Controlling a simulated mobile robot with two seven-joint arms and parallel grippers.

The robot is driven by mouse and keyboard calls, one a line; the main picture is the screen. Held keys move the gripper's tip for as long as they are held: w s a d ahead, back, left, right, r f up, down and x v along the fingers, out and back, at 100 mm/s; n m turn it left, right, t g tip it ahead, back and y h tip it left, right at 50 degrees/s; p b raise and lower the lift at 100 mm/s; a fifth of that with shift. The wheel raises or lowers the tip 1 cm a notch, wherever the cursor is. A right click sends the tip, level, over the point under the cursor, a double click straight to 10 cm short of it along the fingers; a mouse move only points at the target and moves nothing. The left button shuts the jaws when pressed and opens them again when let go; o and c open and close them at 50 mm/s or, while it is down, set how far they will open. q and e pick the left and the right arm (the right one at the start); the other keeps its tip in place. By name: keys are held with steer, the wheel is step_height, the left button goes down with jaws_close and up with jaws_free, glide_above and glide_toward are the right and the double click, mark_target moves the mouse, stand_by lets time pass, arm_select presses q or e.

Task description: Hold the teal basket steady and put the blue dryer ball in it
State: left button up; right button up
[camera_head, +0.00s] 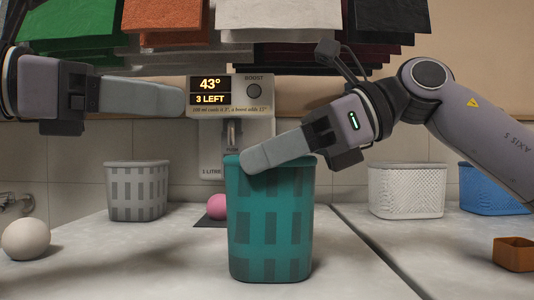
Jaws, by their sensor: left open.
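The teal basket (270,225) stands upright on the counter in the middle of the view. My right gripper (256,160) reaches in from the right, with its fingers over the basket's rim; the finger nearest me hides the other, so whether it is shut on the rim cannot be told. My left gripper (172,99) is open at the upper left, above and left of the basket, apart from it. I see no blue ball; the inside of the teal basket is hidden.
A grey basket (137,190), white basket (406,190) and blue basket (491,190) stand behind. A white ball (26,240) lies left, a pink ball (217,206) behind the teal basket. A brown box (514,254) is at right. A dispenser (232,125) and hanging cloths (278,20) are at the back.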

steer(key=o, duration=0.4)
steer(key=v, duration=1.2)
steer(key=shift+s, duration=0.1)
